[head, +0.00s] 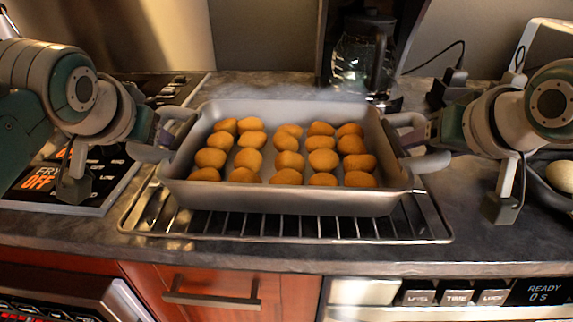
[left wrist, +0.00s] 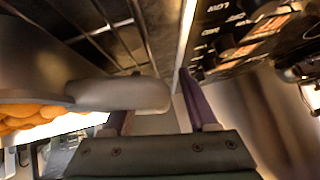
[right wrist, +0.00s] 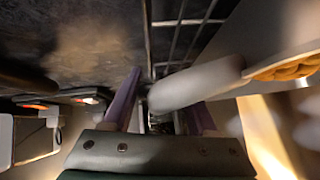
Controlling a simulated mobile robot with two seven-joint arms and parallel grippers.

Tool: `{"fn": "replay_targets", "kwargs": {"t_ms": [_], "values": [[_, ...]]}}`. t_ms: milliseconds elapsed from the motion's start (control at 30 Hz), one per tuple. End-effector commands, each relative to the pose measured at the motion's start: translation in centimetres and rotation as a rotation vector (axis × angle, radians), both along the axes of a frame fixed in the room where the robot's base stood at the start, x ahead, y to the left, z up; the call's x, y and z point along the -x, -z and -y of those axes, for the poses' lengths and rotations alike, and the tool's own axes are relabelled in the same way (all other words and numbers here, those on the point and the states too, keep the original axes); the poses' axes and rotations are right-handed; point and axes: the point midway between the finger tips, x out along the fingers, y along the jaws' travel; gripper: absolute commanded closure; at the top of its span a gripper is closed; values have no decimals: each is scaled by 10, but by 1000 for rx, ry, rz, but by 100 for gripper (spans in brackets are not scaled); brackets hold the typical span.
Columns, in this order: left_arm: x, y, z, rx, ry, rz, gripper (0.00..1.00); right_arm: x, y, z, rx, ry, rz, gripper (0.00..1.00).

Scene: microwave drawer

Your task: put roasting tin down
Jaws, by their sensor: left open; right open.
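The grey roasting tin (head: 290,202), filled with several rows of round golden-brown items (head: 288,160), sits level over the wire rack on the counter. It appears to rest on the rack. My left gripper (head: 152,142) is open at the tin's left handle; in the left wrist view the handle (left wrist: 120,95) reaches in front of the gap between the purple fingers (left wrist: 155,100). My right gripper (head: 408,143) is open at the right handle; in the right wrist view that handle (right wrist: 195,85) lies across the gap between the fingers (right wrist: 160,105). Contact with the handles cannot be told.
The wire rack (head: 300,226) lies on the dark counter (head: 490,225). A hob panel with orange displays (head: 100,180) is at left. A glass jug (head: 360,60) stands behind the tin. A drawer front (head: 215,288) and a control panel (head: 455,295) are below the counter edge.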

Motion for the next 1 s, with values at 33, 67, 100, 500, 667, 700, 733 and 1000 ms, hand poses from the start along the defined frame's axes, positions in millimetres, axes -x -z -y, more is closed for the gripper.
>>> {"fn": "replay_targets", "kwargs": {"t_ms": [33, 67, 100, 500, 667, 700, 733, 1000], "values": [[0, 0, 0, 1, 1, 0, 42, 0, 0, 0, -1, -1, 0, 42], [0, 0, 0, 1, 1, 0, 42, 0, 0, 0, -1, -1, 0, 42], [0, 0, 0, 1, 1, 0, 42, 0, 0, 0, -1, -1, 0, 42], [27, -27, 6, 1, 1, 4, 42, 0, 0, -1, -1, -1, 0, 42], [48, -48, 10, 1, 1, 3, 42, 0, 0, -1, -1, -1, 0, 42], [54, -53, 11, 1, 1, 3, 42, 0, 0, -1, -1, -1, 0, 42], [57, -57, 11, 1, 1, 4, 42, 0, 0, -1, -1, -1, 0, 42], [81, -80, 16, 0, 0, 1, 42, 0, 0, -1, -1, -1, 0, 42]]}}
